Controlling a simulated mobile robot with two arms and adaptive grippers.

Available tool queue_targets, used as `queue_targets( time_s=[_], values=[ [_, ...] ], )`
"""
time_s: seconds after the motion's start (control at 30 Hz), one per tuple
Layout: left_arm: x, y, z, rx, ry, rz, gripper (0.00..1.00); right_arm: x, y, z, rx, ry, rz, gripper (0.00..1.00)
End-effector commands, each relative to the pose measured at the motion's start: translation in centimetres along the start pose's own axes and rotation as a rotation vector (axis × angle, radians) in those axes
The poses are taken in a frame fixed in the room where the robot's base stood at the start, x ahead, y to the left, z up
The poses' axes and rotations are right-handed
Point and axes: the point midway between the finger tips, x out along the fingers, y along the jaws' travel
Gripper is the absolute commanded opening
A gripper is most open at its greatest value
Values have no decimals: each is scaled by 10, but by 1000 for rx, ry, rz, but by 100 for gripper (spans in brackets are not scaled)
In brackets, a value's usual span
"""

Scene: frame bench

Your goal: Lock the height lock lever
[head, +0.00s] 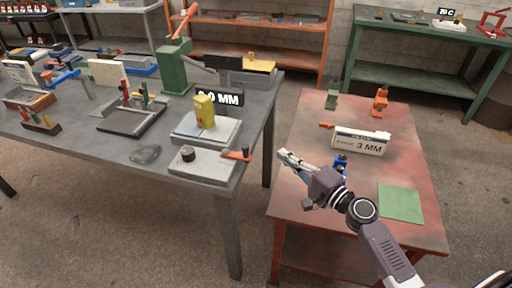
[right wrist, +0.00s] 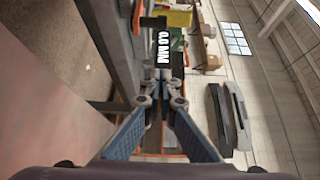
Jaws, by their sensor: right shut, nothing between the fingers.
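An orange lever (head: 237,155) sits at the right end of a pale plate (head: 203,163) with a black knob, at the front right corner of the grey bench. It looks like the height lock lever. It points roughly sideways; I cannot tell its lock state. My right gripper (head: 284,156) is shut and empty, just right of the lever and apart from it, past the bench edge. In the right wrist view its fingers (right wrist: 163,95) meet in the middle, and I cannot make out the lever there. A display reading 0.0 MM shows beyond them (right wrist: 162,48). My left gripper is not in view.
A yellow block (head: 204,111) stands on a plate behind the lever, beside the black display (head: 229,98). A green press (head: 174,66) stands farther back. The red table (head: 300,205) under my right arm holds a 3 MM sign (head: 360,142) and a green mat (head: 400,203).

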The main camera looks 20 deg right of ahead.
Motion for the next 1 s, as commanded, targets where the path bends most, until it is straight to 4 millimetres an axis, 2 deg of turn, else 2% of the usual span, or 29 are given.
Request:
queue_targets(
  time_s=[0.27,0.4,0.57,0.9,1.0],
  values=[
    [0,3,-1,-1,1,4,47,0,0,0,0,0,0,0],
    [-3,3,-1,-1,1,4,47,7,-1,0,1,1,0,0],
    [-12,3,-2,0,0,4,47,31,-4,0,1,0,-1,0],
    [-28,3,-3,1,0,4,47,101,-3,0,2,0,-1,0],
    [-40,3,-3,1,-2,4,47,95,-2,16,3,-2,4,0]
  ],
)
